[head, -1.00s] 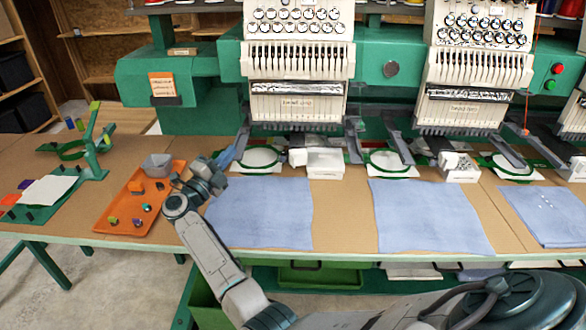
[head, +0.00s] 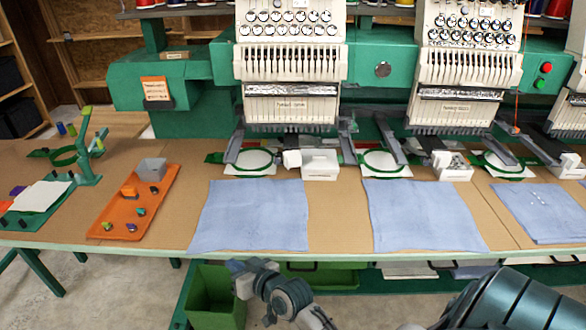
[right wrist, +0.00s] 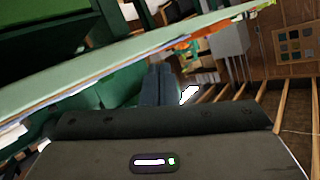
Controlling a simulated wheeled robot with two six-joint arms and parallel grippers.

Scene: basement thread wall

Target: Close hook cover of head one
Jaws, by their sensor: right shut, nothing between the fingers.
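The left embroidery head (head: 290,105), with a small label on its front, stands above the table. Below it are a green hoop (head: 250,160) and a white box (head: 320,164) with a small pale rounded part (head: 291,159) at its left. I cannot tell for sure which part is the hook cover or whether it is open. My right gripper (head: 238,268) is low in front of the table's front edge, below the left blue cloth and away from the head. Its fingers also show in the right wrist view (right wrist: 157,84), together and empty. My left gripper is not in view.
Blue cloths (head: 250,215) lie along the front of the table (head: 345,225). An orange tray (head: 115,212) with small parts is at left. A green bin (head: 217,300) stands under the table beside my right gripper. A second head (head: 465,75) is to the right.

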